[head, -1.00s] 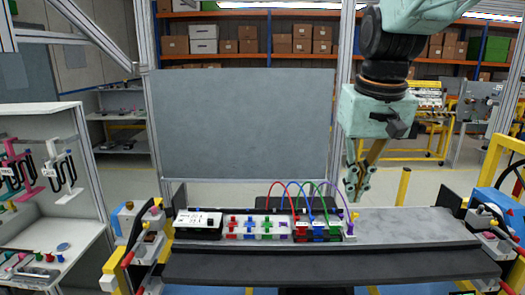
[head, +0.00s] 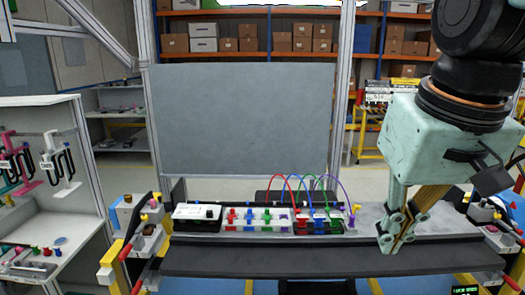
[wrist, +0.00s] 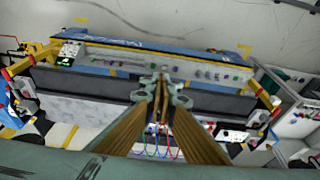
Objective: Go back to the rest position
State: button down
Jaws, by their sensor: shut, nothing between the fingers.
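My gripper (head: 388,246) is shut and empty. In the head view it hangs at the right, in front of the right part of the dashboard module (head: 300,262), with its fingers pointing down. In the wrist view the fingertips (wrist: 161,82) meet at the picture's middle. The module carries a row of coloured plugs and sockets (head: 247,217). Red, blue, green and purple cables (head: 283,180) arch over its right part, and they also show below the fingers in the wrist view (wrist: 160,152). Whether the fingers touch the module's surface I cannot tell.
A large grey panel (head: 240,120) stands behind the module. A white stand (head: 75,225) with hanging cables is at the left. Side fixtures with red handles (head: 135,235) flank the module. The space above the module's left half is clear.

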jog(key=s+f+b, duration=0.2)
jog(key=s+f, duration=0.4)
jog(key=s, duration=0.5)
jog(key=shift+s+t, duration=0.4)
